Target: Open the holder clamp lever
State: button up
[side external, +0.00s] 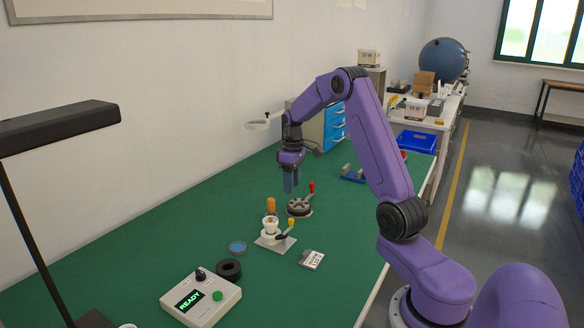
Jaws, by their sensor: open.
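A small holder (268,241) with a pale base plate and a white cup stands on the green table. A lever with a yellow tip (291,223) rises tilted at its right side. An orange upright piece (271,205) shows at the back of the cup; whether it is joined to the holder is unclear. Behind it sits a dark round fixture (299,207) with a red-tipped lever (312,187) pointing up. My gripper (291,189) points down above and slightly left of the dark fixture, apart from both levers. It is open and looks empty; the finger gap is hard to see.
A control box (200,298) reading READY stands at the front, with a black ring (229,269) and a blue disc (237,248) near it. A labelled card (311,259) lies right of the holder. A blue cradle (353,174) stands farther back. The table's left side is clear.

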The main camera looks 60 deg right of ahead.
notch_tip(320, 180, up, 5)
jog(key=shift+d+r, duration=0.1)
jog(key=shift+d, duration=0.05)
dwell(0.4)
jog(key=s+a+r+n, duration=0.15)
jog(key=s+a, duration=0.25)
jog(key=a, duration=0.9)
jog(key=s+a+r+n, duration=0.1)
jog(key=s+a+n, duration=0.25)
jog(key=a, duration=0.85)
jog(key=s+a+f+n, duration=0.1)
jog(key=s+a+n, duration=0.1)
jog(key=s, duration=1)
jog(key=s+a+f+n, duration=0.1)
jog(key=s+a+n, duration=0.2)
jog(key=s, duration=0.8)
jog(key=shift+s+a+n, duration=0.3)
jog(key=shift+s+a, duration=0.05)
jog(key=shift+a, duration=0.7)
